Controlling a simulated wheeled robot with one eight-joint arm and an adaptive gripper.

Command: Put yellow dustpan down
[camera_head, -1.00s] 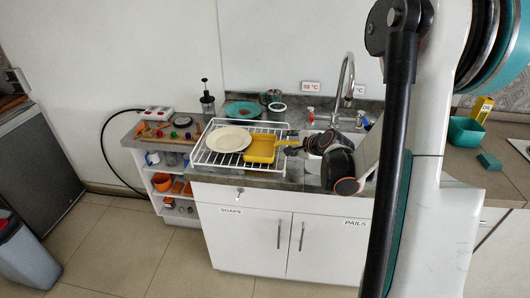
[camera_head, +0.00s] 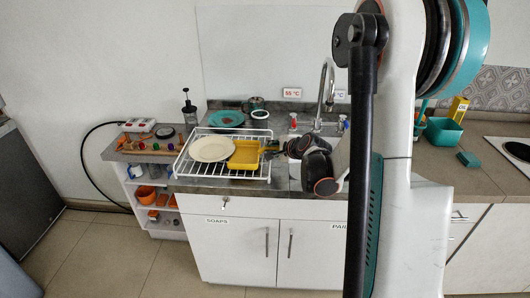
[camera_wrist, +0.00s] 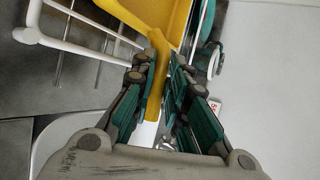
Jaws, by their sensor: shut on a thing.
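The yellow dustpan (camera_head: 245,154) is at the right part of the white wire dish rack (camera_head: 183,168), beside a cream plate (camera_head: 211,148). I cannot tell whether it rests on the wires or is held just above them. In the wrist view the yellow pan (camera_wrist: 160,12) is at the top, with white rack wires (camera_wrist: 65,43) to its left. My gripper (camera_head: 271,148) reaches in from the right. In the wrist view its fingers (camera_wrist: 166,75) are shut on the dustpan's handle, which runs down between them.
The sink with its tall faucet (camera_head: 326,88) is right of the rack. A teal plate (camera_head: 226,118) and a mug (camera_head: 260,115) stand behind it. A lower shelf with a power strip (camera_head: 136,125) and coloured items is at left. A teal box (camera_head: 443,132) is on the right counter.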

